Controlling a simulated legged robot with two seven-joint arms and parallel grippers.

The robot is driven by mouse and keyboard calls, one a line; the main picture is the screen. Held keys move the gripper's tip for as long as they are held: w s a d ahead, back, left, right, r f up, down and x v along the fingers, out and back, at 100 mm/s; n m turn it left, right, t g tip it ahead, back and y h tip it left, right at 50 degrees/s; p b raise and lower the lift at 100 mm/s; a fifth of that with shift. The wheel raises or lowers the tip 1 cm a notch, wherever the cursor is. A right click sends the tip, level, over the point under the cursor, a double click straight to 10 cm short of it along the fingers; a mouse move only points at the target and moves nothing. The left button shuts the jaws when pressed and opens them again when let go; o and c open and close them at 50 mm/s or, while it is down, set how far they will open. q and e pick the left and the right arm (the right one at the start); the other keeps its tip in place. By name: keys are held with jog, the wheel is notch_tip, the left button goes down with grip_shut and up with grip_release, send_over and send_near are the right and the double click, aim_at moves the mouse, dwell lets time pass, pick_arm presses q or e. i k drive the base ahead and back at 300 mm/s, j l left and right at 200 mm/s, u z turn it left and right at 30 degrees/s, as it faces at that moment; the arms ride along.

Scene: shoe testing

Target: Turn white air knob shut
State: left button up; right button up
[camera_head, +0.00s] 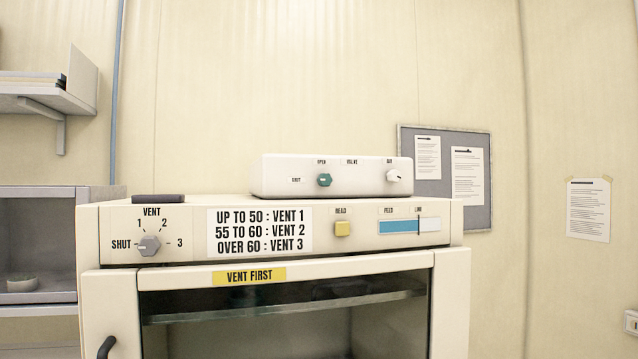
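The white knob (393,176) sits at the right end of the front of a white box (285,176), under a small label that is too blurred to read surely. A dark mark shows on the knob's right side; I cannot tell its exact setting. A teal knob (324,180) is to its left on the same box, with labels that look like "OPEN" above it and "SHUT" to its left. Neither of my grippers is in view.
The box stands on a cream cabinet (190,281) with a grey vent knob (149,245), a yellow button (343,229), a blue feed gauge (399,227) and a glass-fronted opening. A dark handle (106,347) is at lower left. Shelves (45,105) stand left; a noticeboard (478,190) hangs behind.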

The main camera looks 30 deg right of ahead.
aim_at(393, 175)
jog(key=z, duration=1.4)
jog(key=u, duration=0.6)
jog(key=l+u, duration=0.3)
jog(key=u, duration=0.15)
jog(key=i+l+u, duration=0.1)
jog(key=l+u, duration=0.25)
jog(key=u, duration=0.15)
jog(key=l+u, duration=0.3)
jog(key=u, duration=0.15)
jog(key=k+l+u, duration=0.1)
jog(key=l+u, duration=0.2)
jog(key=u, duration=0.15)
jog(key=k+l+u, duration=0.15)
jog(key=u, duration=0.3)
jog(key=l, duration=0.1)
